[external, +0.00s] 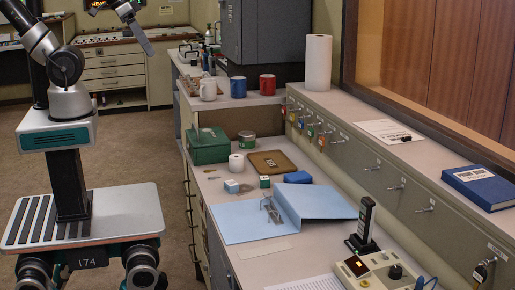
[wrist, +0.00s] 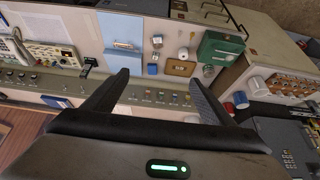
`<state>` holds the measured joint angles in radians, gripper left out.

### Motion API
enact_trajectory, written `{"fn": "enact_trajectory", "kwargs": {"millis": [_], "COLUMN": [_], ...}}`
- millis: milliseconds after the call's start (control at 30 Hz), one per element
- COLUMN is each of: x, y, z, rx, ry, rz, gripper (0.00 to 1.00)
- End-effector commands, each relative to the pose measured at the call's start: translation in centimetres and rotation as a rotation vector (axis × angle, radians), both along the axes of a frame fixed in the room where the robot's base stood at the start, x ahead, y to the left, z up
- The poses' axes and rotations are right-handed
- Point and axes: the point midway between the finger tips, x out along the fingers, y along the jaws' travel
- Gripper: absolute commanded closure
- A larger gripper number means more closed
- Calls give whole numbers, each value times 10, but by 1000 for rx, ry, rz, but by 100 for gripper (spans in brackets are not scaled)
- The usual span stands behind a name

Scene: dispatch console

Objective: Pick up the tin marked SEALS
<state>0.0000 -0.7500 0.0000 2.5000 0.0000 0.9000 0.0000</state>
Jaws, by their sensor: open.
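A small round shape beside the green box in the wrist view (wrist: 208,70) appears to be the same tin. My gripper (wrist: 158,78) is open and empty, its two dark fingers spread apart. In the external view my gripper (external: 141,36) is high at the upper left, well away from the tin.
A paper roll (external: 236,162), a brown tray (external: 272,162), a blue box (external: 298,177) and small cartons lie near the tin. An open blue binder (external: 245,215) is in front. Mugs (external: 238,87) stand on the counter behind. The key-cabinet ledge (external: 340,112) rises along the right.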

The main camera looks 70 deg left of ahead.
Motion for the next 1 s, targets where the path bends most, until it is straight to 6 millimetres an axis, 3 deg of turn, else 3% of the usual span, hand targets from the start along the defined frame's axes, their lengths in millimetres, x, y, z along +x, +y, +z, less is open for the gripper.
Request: {"fn": "enact_trajectory", "kwargs": {"millis": [167, 267, 367, 567, 667, 800, 1000], "x": [4, 22, 58, 159, 208, 268, 325], "y": [1, 7, 21, 73, 109, 171, 267], "z": [-1, -4, -12, -46, -77, -136, -237], "rx": [3, 13, 32, 60, 61, 51, 22], "ry": [2, 13, 32, 73, 90, 107, 110], "rz": [1, 5, 7, -1, -5, -9, -4], "gripper": [22, 22, 22, 22, 22, 22, 22]}}
